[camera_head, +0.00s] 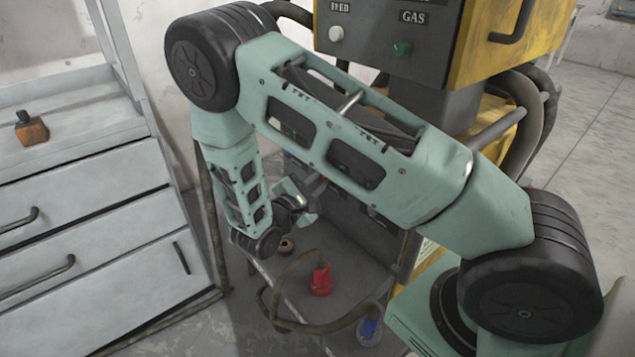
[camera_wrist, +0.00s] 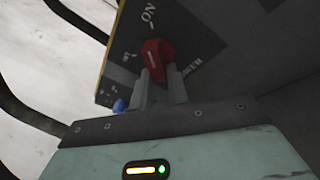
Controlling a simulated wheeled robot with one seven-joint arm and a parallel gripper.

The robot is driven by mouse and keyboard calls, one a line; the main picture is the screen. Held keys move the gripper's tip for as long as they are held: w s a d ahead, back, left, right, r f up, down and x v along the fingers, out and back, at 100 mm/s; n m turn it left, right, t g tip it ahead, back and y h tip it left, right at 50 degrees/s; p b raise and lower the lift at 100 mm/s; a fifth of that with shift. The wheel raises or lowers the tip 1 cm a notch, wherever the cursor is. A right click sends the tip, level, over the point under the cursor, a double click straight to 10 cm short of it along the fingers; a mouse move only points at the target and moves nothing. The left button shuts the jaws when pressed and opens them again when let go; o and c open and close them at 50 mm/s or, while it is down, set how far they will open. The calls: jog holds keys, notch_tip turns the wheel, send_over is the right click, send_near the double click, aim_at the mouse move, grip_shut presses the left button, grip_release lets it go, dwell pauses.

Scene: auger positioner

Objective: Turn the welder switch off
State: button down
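The welder switch (camera_wrist: 157,54) is a red rotary knob on a dark panel (camera_wrist: 205,40) in the wrist view. The word ON stands above it, and lettering that seems to read POWER lies at its lower right. My gripper (camera_wrist: 161,76) has its two grey fingers apart, with the tips at the knob's lower end. I cannot tell whether they touch it. In the head view my gripper (camera_head: 300,194) shows small beneath my arm, beside the lower part of the yellow and grey welder (camera_head: 400,45).
The welder's upper panel has a white FEED button (camera_head: 336,33) and a green GAS button (camera_head: 402,48). A grey drawer cabinet (camera_head: 75,225) stands at left. A red-ended cable (camera_head: 321,279) lies on the low shelf (camera_head: 285,325). Dark hoses hang at the welder's right.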

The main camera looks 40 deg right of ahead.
jog(key=shift+r+p, duration=0.1)
jog(key=shift+p, duration=0.3)
jog(key=n+p, duration=0.2)
jog(key=p, duration=0.1)
jog(key=shift+s+r+n+g+y+p, duration=0.15)
jog(key=shift+n+g+y+p, duration=0.15)
jog(key=shift+n+y, duration=0.1)
jog(key=shift+s+n+g+y+p, duration=0.25)
jog(key=shift+n+g+p, duration=0.5)
jog(key=shift+n+p, duration=1.25)
jog(key=shift+s+n+g+y+p, duration=0.3)
jog(key=shift+n+g+p, duration=0.4)
jog(key=shift+n+p, duration=1.25)
jog(key=shift+s+n+g+y+p, duration=0.25)
jog(key=shift+n+g+p, duration=0.5)
jog(key=shift+n+p, duration=1.25)
jog(key=c, duration=1.4)
grip_release()
jog(key=shift+o, duration=0.2)
